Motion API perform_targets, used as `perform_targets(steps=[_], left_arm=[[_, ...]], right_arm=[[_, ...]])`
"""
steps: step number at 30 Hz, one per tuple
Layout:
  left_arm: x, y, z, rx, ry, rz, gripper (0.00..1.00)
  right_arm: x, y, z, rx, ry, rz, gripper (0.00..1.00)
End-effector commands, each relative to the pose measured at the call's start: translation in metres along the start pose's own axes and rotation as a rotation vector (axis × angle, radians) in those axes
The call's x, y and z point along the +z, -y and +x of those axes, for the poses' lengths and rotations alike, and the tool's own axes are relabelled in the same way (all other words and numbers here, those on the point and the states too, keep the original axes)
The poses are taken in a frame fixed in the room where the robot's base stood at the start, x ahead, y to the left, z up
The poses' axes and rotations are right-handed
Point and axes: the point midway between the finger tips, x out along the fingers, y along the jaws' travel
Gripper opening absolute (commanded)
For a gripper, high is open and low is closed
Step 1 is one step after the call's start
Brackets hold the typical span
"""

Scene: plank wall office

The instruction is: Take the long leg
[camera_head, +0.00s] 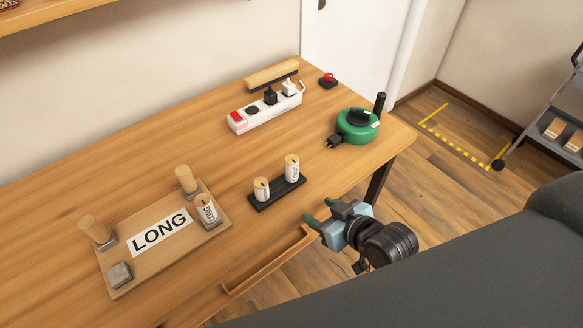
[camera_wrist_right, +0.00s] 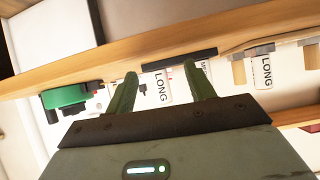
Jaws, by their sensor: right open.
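A wooden board (camera_head: 112,277) with a "LONG" label (camera_head: 160,232) lies on the table; three round pale wooden legs stand on it, at its back left (camera_head: 94,229), at its back right (camera_head: 186,179) and at its front right (camera_head: 206,208). The last reads "LONG". A black holder (camera_head: 279,193) bears two labelled legs, a left one (camera_head: 261,189) and a right one (camera_head: 292,167). In the right wrist view one holder leg reads "LONG" (camera_wrist_right: 161,88); the other's label is partly hidden. My right gripper (camera_head: 319,211) is open and empty, in front of the holder and apart from it. My left gripper is out of view.
A bare metal socket (camera_head: 120,273) sits at the board's front left corner. A power strip (camera_head: 265,111), a red button (camera_head: 328,80) and a green cable reel (camera_head: 357,126) stand farther back. A shallow wooden tray (camera_head: 268,262) runs along the table's front edge, left of my right gripper.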

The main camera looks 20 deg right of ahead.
Motion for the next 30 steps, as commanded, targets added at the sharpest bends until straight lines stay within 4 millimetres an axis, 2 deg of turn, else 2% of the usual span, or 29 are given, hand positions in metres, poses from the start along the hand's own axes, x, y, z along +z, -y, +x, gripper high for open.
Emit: perform_targets(steps=[1, 3, 7, 14, 21, 27, 30], left_arm=[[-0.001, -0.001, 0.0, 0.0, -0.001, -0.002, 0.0], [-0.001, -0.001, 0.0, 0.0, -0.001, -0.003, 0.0], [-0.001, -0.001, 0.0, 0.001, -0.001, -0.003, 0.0], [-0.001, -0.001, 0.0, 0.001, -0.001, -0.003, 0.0], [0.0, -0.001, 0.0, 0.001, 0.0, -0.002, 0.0], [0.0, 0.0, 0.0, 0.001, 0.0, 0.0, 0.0], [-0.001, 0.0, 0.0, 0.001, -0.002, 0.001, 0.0]], right_arm=[[-0.025, -0.006, 0.009, 0.0, -0.076, -0.012, 0.54], [-0.049, -0.011, 0.016, -0.001, -0.155, -0.02, 0.54], [-0.074, -0.016, 0.021, -0.002, -0.237, -0.027, 0.54], [-0.079, -0.017, 0.023, -0.002, -0.253, -0.027, 0.54], [-0.084, -0.017, 0.044, -0.001, -0.253, -0.026, 0.54], [-0.085, -0.017, 0.049, -0.001, -0.252, -0.027, 0.54], [-0.087, -0.016, 0.058, -0.001, -0.253, -0.026, 0.54]])
